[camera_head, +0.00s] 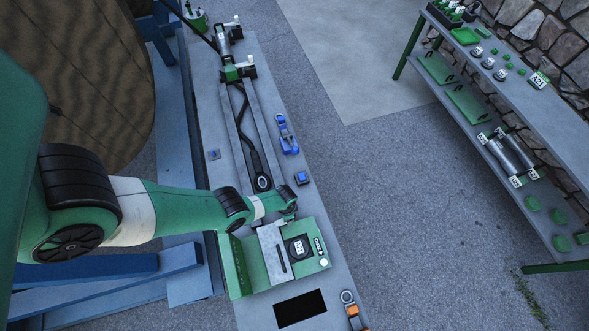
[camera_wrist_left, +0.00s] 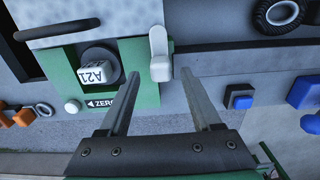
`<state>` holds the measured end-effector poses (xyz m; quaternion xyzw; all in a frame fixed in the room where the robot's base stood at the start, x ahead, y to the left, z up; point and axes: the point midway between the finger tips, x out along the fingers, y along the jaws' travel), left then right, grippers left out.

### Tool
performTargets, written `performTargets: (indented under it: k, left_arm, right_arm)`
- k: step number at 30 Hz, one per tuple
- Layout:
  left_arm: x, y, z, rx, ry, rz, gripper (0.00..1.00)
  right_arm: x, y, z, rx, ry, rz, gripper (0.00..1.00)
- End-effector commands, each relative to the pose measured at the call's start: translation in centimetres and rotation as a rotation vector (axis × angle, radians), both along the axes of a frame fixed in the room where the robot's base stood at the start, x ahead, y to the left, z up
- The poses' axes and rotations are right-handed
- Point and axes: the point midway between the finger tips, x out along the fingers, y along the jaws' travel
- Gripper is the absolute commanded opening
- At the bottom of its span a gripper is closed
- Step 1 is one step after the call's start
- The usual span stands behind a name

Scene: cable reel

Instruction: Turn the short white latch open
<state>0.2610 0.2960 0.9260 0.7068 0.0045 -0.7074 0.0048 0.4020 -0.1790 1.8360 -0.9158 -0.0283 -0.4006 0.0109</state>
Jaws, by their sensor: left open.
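The short white latch (camera_wrist_left: 160,54) shows in the left wrist view, standing at the edge of the green panel (camera_wrist_left: 145,90) of the device. My left gripper (camera_wrist_left: 161,88) is open, with its two fingers spread on either side of the latch's line. The latch's lower end lies just beyond the fingertips, and nothing is visibly held. My right gripper is not in view.
A black knob tagged A21 (camera_head: 299,247) and a white round button (camera_head: 323,262) sit beside the latch area. A blue button box (camera_head: 301,178) and a blue tool (camera_head: 287,135) lie farther up the bench. A shelf table (camera_head: 530,110) stands at right, across open floor.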

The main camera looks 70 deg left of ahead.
Motion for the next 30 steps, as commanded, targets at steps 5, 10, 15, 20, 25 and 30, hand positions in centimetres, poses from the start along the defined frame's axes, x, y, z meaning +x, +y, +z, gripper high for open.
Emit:
performTargets:
  k: [5, 10, 15, 20, 25, 30]
  left_arm:
    - [0.0, 0.1, -2.9, 0.001, -0.002, 0.003, 0.65]
    - [0.0, 0.1, -3.2, 0.001, -0.002, 0.003, 0.65]
    - [0.0, 0.1, -3.0, 0.001, -0.001, 0.003, 0.65]
    - [0.0, 0.1, -3.0, 0.0, -0.001, 0.003, 0.42]
    - [0.0, 0.1, -3.0, 0.001, -0.001, 0.003, 0.11]
    - [0.0, 0.1, -3.0, 0.001, -0.001, 0.003, 0.0]
  right_arm:
    - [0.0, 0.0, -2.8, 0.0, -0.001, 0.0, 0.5]
    - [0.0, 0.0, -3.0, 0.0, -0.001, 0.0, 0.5]
    - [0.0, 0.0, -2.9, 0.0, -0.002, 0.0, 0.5]
    - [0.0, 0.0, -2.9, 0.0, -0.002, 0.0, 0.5]
    - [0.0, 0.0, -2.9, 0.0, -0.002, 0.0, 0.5]
    - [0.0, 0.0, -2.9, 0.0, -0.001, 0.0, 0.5]
